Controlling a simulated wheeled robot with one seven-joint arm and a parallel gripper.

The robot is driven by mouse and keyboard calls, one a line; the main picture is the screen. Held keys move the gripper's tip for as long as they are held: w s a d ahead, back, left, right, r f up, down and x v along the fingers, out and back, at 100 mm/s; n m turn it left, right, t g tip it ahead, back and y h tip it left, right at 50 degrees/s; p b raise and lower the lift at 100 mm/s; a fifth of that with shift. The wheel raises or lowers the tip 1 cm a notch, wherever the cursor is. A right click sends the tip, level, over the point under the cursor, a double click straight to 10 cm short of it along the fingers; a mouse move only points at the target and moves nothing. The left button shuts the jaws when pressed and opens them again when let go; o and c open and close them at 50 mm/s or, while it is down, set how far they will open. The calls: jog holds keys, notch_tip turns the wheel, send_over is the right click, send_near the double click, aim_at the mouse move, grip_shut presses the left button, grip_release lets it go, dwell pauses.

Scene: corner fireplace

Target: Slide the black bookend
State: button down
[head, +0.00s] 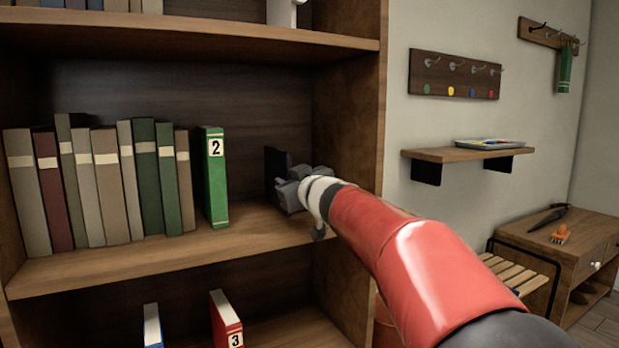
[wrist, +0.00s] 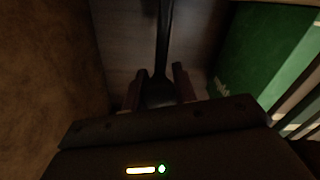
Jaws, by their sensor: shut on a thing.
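The black bookend (head: 275,164) stands on the middle shelf, right of the green book marked 2 (head: 217,180), with a gap between them. In the head view, my gripper (head: 284,190) is at the bookend, and much of the bookend's lower part is hidden behind it. In the wrist view, the bookend (wrist: 164,38) is a thin dark upright form between the two fingers. My gripper (wrist: 158,88) is shut on it. The green book (wrist: 258,50) shows on the right of the wrist view.
A row of books (head: 105,185) stands left of the green book. The bookcase's right side wall (head: 347,125) is close to my gripper, and the upper shelf (head: 200,37) is above. Bare shelf lies in front of the books.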

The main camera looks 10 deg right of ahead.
jog(key=a, duration=0.2)
jog(key=s+a, duration=0.1)
jog(key=a, duration=0.1)
jog(key=s+a+b, duration=0.1)
jog(key=a, duration=0.2)
jog(key=c, duration=1.1)
grip_release()
jog(key=shift+d, duration=0.1)
jog(key=p+v, duration=0.1)
jog(key=v, duration=0.5)
jog(key=shift+s+r, duration=0.15)
jog(key=shift+s, duration=0.15)
jog(key=shift+s+d, duration=0.2)
jog(key=shift+s, duration=0.35)
jog(key=shift+c, duration=0.2)
